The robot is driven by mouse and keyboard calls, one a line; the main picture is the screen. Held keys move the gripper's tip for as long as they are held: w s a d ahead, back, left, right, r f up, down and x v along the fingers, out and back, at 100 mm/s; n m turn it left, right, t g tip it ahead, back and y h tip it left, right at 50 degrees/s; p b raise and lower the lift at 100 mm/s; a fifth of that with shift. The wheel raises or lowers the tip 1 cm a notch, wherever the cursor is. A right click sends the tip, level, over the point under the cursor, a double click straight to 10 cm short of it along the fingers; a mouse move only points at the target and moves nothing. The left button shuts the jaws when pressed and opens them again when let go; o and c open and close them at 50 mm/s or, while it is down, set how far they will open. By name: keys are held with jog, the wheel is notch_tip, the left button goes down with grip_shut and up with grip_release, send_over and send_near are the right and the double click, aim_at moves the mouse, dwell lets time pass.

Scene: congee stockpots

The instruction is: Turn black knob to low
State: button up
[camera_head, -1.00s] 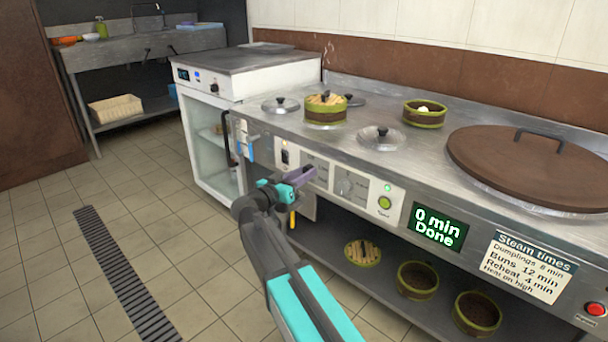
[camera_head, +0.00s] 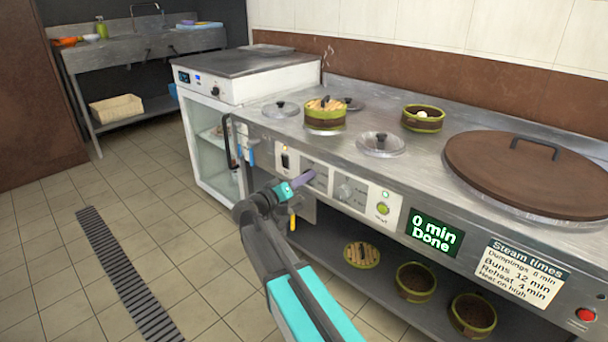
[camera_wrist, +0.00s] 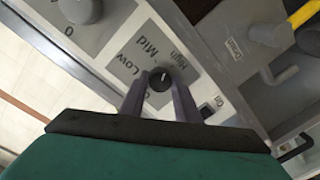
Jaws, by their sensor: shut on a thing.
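The black knob (camera_wrist: 160,79) sits on the light control panel between my fingers in the wrist view. It has a short white mark on its face; I cannot tell exactly which label it lines up with. The labels Low (camera_wrist: 128,65), Mid and High curve around its upper side, and another label is partly hidden by a finger. My gripper (camera_wrist: 160,90) is shut on the knob, with one purple finger at each side. In the head view my gripper (camera_head: 308,178) reaches the stove's front panel and hides the knob.
A display (camera_head: 436,232) reads "0 min Done". A yellow-handled valve (camera_head: 293,220) hangs below my gripper. Steamer baskets (camera_head: 416,280) stand on the lower shelf. The floor at left is clear.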

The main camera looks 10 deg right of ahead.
jog(key=shift+w+a+r+n+g+p, duration=0.1)
jog(key=shift+n+g+p, duration=0.2)
jog(key=shift+n+p, duration=4)
jog(key=shift+w+a+r+n+g+p, duration=0.1)
jog(key=shift+n+g+p, duration=0.2)
jog(key=shift+n+p, duration=4)
jog(key=shift+f+n, duration=0.1)
jog(key=shift+n, duration=0.2)
jog(key=o, duration=1)
jog(key=shift+h, duration=0.3)
jog(key=shift+o, duration=0.2)
jog(key=shift+s, duration=0.15)
jog(key=v, duration=1.3)
jog(key=shift+a, duration=0.3)
